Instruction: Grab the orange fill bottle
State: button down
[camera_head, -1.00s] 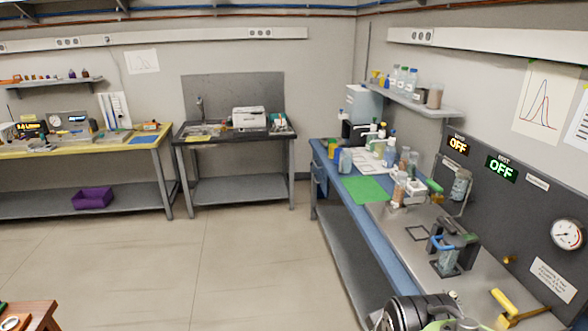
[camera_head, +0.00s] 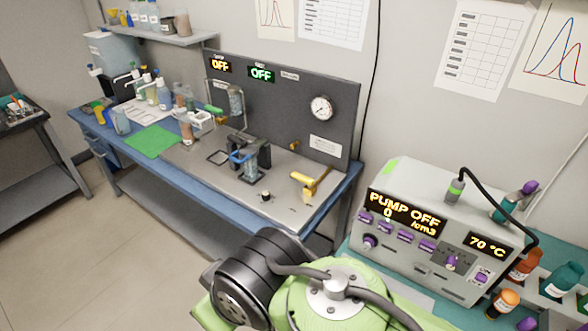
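My gripper is not in view; only green and black links of my own arm show at the bottom. Orange bottles stand at the lower right edge: one orange-capped bottle (camera_head: 503,302) and a taller orange-brown bottle (camera_head: 525,266) with a white label. A bottle with brownish-orange contents (camera_head: 187,131) also stands on the blue bench (camera_head: 215,180), at the right edge of the green mat (camera_head: 152,142). I cannot tell which of these is the orange fill bottle.
A grey pump unit (camera_head: 430,235) reading "PUMP OFF" and 70 °C stands on a teal-topped bench at the right, beside the orange bottles. A dark panel (camera_head: 285,110) with a gauge backs the blue bench. Clear floor (camera_head: 70,240) lies at the left.

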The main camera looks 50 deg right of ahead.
aim_at(524, 267)
jog(key=z, duration=2.3)
